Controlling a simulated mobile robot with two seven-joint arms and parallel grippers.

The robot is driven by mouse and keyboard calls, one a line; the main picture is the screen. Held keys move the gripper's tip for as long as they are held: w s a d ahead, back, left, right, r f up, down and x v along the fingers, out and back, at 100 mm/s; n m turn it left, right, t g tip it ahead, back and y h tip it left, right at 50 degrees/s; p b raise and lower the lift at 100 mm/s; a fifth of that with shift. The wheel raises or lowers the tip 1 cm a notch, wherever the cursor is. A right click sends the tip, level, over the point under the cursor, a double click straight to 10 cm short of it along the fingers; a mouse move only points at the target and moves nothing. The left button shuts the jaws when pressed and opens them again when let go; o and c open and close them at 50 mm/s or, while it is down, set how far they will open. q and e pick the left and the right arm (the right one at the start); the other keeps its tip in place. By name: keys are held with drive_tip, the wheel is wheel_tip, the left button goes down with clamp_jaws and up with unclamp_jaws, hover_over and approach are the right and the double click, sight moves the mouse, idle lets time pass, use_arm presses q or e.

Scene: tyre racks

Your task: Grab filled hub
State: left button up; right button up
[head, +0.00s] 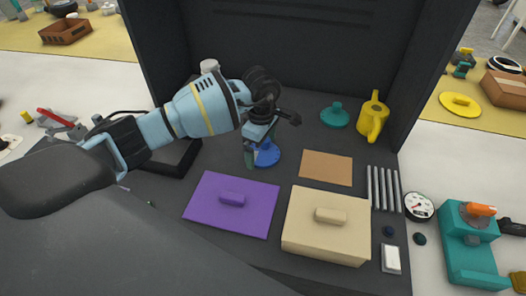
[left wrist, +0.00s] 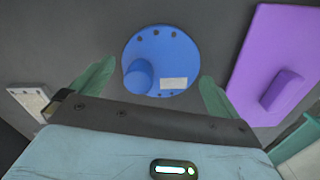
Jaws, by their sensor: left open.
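A round blue hub (head: 267,154) with a raised knob lies on the dark work surface. In the left wrist view the blue hub (left wrist: 178,52) shows several small holes along its far rim, a pale label and the off-centre knob. My left gripper (head: 256,156) is above the blue hub and partly hides it in the head view. In the left wrist view the open fingers of the left gripper (left wrist: 155,88) stand at either side of the hub's near part, with nothing between them held. My right gripper is in neither view.
A purple lidded plate (head: 215,208) and a beige box (head: 312,240) lie in front. Dark panels enclose the back and sides.

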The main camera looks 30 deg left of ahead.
sight(262, 152)
use_arm(q)
drive_tip(key=shift+f, duration=0.25)
drive_tip(key=c, duration=1)
wheel_tip(262, 152, up, 10)
